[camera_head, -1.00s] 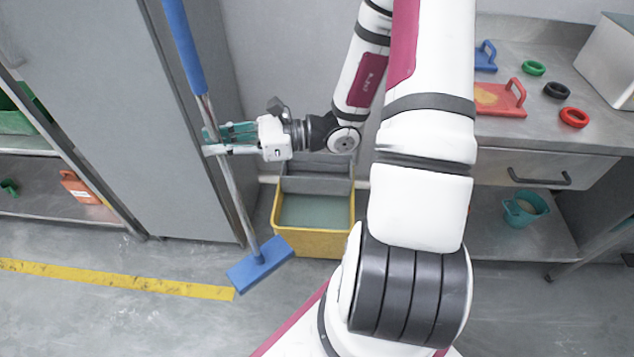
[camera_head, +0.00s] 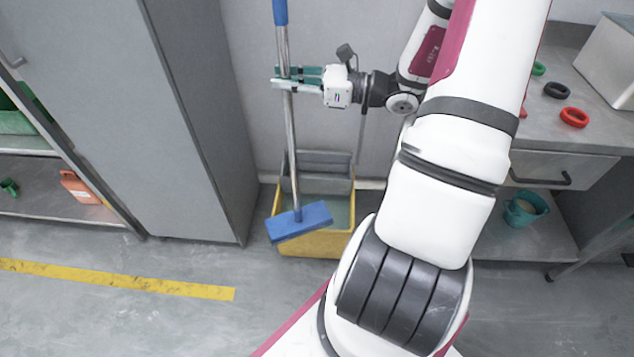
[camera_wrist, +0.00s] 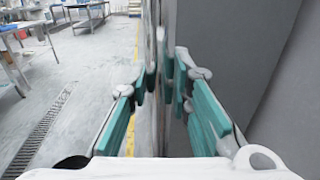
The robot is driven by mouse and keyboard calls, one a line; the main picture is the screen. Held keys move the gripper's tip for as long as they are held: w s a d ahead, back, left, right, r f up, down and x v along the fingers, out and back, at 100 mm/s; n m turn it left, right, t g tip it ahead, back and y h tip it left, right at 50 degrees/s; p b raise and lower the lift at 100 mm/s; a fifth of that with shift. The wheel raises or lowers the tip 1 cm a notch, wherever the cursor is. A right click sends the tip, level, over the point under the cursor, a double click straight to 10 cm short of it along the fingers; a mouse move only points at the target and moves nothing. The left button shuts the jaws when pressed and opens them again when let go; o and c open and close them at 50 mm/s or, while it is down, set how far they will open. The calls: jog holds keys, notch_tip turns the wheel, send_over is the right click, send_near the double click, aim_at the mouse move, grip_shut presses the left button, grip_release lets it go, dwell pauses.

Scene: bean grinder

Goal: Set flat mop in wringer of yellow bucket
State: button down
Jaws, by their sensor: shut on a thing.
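The flat mop has a blue rectangular head (camera_head: 300,221) and a silver pole (camera_head: 291,140) with a blue upper grip. My gripper (camera_head: 284,78) is shut on the pole, high above the head; in the wrist view its teal fingers (camera_wrist: 160,90) close around the pole. The pole is nearly upright, leaning slightly. The yellow bucket (camera_head: 318,243) stands on the floor with a grey wringer (camera_head: 325,168) at its back. In the head view the mop head overlaps the bucket's front left rim; I cannot tell whether they touch. It hides part of the bucket opening.
A tall grey cabinet (camera_head: 190,110) stands close left of the bucket. A steel table (camera_head: 550,130) with a drawer and colored rings is at right, with a teal container (camera_head: 525,207) on its lower shelf. Floor in front, with a yellow line (camera_head: 120,280), is clear.

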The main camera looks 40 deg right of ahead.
jog(key=d+r+m+t+h, duration=0.1)
jog(key=d+r+h, duration=0.3)
jog(key=d, duration=0.9)
jog(key=d+r+m+t+h, duration=0.1)
jog(key=d+r+m+h, duration=0.2)
jog(key=d, duration=1)
jog(key=shift+w+d+r+m+t+h, duration=0.2)
jog(key=shift+w+r+m+t+h, duration=0.2)
jog(key=shift+m, duration=0.3)
